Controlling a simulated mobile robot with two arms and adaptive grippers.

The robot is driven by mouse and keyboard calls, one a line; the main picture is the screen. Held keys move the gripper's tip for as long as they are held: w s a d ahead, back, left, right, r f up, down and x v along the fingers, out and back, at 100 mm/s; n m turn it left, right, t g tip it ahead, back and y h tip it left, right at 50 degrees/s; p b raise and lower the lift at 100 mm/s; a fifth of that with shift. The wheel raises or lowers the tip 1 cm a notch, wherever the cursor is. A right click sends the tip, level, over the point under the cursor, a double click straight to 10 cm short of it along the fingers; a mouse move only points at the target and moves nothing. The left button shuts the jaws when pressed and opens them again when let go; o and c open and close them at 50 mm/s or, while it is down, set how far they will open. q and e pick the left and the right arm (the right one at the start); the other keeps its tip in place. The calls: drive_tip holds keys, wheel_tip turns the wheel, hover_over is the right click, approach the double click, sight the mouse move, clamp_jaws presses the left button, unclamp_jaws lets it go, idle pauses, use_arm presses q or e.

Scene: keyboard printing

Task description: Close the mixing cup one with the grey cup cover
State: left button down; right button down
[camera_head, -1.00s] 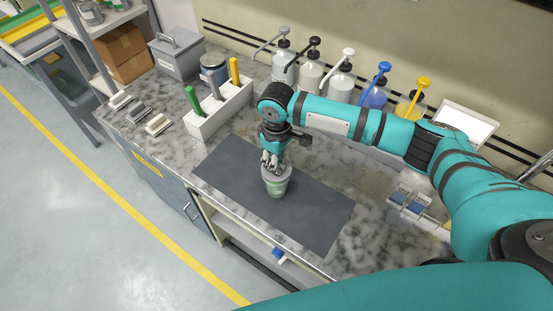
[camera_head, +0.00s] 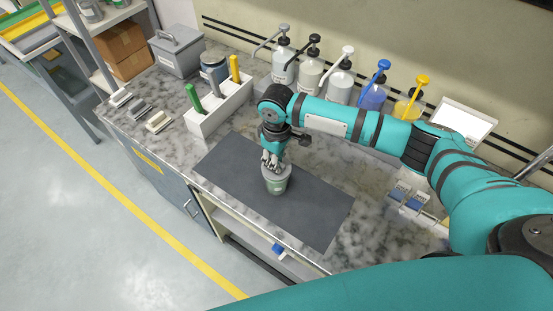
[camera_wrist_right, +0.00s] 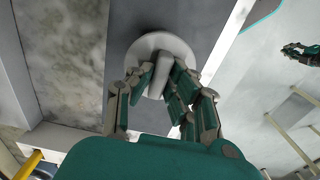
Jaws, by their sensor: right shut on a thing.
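The mixing cup (camera_head: 277,186), greenish-grey with a pale label, stands upright on the dark mat on the counter. The grey cup cover (camera_wrist_right: 178,42) is a round disc with a raised bar grip, seen from above in the right wrist view. My right gripper (camera_head: 271,163) points down over the cup. Its fingers (camera_wrist_right: 160,84) are shut on the cover's bar. The cover is at the cup's mouth; I cannot tell whether it is fully seated. A small dark gripper, seemingly my left one (camera_wrist_right: 302,53), shows at the right edge of the wrist view, away from the cup, its jaws unclear.
The dark mat (camera_head: 315,212) is clear around the cup. A white holder (camera_head: 215,115) with green and yellow handles stands behind left. Several pump bottles (camera_head: 338,82) line the wall. Small light blocks (camera_head: 158,122) lie at the left. Small trays with blue items (camera_head: 398,194) lie at the right.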

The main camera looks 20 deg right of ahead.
drive_tip(key=shift+f, duration=0.15)
idle(0.4)
drive_tip(key=shift+f, duration=0.45)
drive_tip(key=c, duration=1.2)
unclamp_jaws()
drive_tip(key=shift+r, duration=2.95)
wheel_tip(320, 180, up, 12)
drive_tip(key=shift+r, duration=0.1)
